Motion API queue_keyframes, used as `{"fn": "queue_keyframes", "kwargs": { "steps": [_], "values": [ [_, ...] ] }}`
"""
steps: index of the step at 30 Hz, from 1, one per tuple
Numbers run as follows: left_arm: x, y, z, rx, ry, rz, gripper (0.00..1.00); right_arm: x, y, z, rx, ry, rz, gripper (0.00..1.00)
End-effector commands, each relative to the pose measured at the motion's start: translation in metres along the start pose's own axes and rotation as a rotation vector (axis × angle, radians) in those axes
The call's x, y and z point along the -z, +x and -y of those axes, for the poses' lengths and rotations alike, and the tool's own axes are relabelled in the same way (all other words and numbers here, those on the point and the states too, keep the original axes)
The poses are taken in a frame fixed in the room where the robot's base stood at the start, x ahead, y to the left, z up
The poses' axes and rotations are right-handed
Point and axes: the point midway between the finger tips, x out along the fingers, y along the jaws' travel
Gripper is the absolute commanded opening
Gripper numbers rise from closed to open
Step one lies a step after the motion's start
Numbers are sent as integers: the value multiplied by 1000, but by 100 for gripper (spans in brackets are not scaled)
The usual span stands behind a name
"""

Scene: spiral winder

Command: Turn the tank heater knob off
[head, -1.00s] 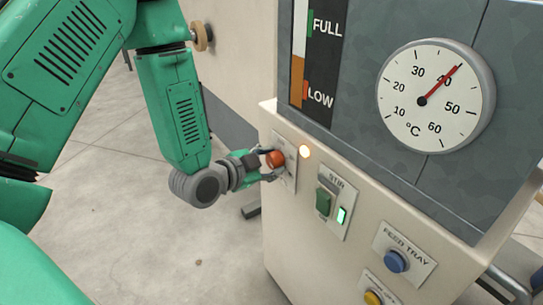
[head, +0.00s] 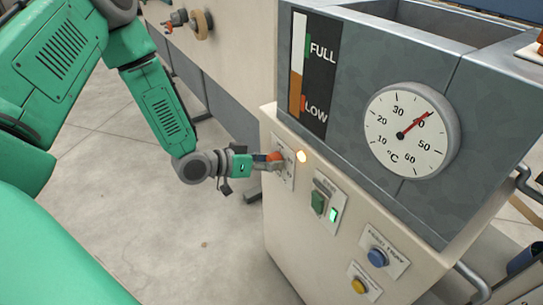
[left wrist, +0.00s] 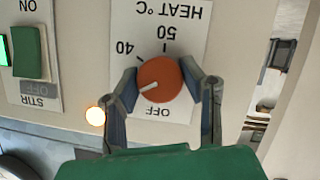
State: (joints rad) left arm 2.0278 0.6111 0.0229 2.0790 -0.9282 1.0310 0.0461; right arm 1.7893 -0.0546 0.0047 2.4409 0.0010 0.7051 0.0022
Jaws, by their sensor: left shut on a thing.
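The orange-red tank heater knob (left wrist: 160,78) sits on the white HEAT °C plate (left wrist: 170,25), which appears upside down in the left wrist view. The knob's white pointer line aims to the lower left there, between the 40 mark and OFF. The knob also shows in the head view (head: 275,157). My left gripper (left wrist: 167,84) is shut on the knob, one finger on each side. In the head view my left gripper (head: 268,161) partly hides the plate. A lamp (head: 301,156) beside the plate glows orange. My right gripper is not in view.
The STIR switch (head: 318,202), with a lit green lamp, is right of the knob. Below are a blue FEED TRAY button (head: 377,258) and a yellow button (head: 359,286). The temperature dial (head: 408,150) above reads about 40. Floor left of the cabinet is clear.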

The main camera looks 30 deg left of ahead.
Motion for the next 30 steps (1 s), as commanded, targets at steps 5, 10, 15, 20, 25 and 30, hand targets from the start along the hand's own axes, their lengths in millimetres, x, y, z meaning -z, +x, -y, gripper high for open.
{"fn": "queue_keyframes", "kwargs": {
  "steps": [5, 10, 15, 20, 25, 30],
  "values": [
    [-1, -1, 4, -58, -157, 1, 7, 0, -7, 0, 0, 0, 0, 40],
    [-1, -1, 5, -119, -305, 0, 7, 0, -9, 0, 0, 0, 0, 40],
    [-2, 0, 5, -180, -452, 0, 7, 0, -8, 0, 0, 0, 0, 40],
    [-2, 0, 6, -237, -588, -1, 7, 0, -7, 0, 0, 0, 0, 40],
    [-3, 0, 6, -290, -717, -2, 7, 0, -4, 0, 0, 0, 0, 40],
    [-3, 1, 7, -331, -820, -2, 7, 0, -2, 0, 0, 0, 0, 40]
  ]
}}
